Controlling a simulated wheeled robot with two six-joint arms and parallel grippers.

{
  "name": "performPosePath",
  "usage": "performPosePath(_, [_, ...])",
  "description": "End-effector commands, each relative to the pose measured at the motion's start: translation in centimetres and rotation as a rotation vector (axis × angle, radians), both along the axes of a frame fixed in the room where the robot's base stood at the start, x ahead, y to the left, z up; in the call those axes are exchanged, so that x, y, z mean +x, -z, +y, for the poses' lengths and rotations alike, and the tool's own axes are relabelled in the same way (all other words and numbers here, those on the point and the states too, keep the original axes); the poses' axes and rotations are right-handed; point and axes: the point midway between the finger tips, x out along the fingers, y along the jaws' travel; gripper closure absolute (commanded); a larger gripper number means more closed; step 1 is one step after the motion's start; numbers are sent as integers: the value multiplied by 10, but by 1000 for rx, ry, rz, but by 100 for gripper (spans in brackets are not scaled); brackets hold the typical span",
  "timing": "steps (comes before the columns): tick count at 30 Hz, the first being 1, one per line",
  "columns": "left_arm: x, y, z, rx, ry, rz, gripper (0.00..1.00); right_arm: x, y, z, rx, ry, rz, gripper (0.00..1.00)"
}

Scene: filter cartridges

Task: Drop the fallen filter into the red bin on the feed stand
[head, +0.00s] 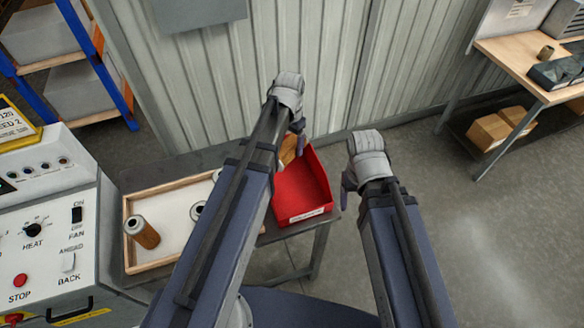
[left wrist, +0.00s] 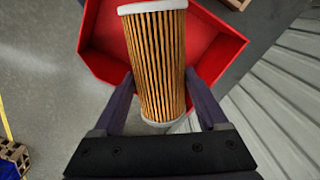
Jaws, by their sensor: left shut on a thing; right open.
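My left gripper (head: 297,130) is shut on a filter, a pleated orange cylinder with white end caps. In the left wrist view the filter (left wrist: 160,62) lies between the two fingers, with the red bin (left wrist: 215,50) behind it. In the head view the filter (head: 289,150) shows partly at the far left of the red bin (head: 303,190), and my left arm hides part of it. The bin's visible floor is bare and a white label is on its front. My right gripper (head: 347,182) is open beside the bin's right side, partly hidden by its own wrist.
A wood-rimmed tray (head: 128,245) left of the bin holds an upright filter (head: 146,235) and others partly hidden by my left arm. A control panel (head: 45,235) stands at left. A corrugated wall (head: 225,100) is behind. Floor (head: 480,240) at right is clear.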

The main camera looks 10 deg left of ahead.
Motion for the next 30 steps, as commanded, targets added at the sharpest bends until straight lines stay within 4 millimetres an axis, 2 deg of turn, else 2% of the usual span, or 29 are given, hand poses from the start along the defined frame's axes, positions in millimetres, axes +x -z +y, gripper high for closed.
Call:
performPosePath(8, [0, 5, 0, 0, 0, 0, 85, 0, 5, 0, 0, -1, 0, 29])
performPosePath(22, [0, 53, 0, 0, 0, 0, 85, 0, 53, 0, -1, -6, 0, 29])
performPosePath(30, [0, 61, 0, 0, 0, 0, 85, 0, 61, 0, -1, -5, 0, 29])
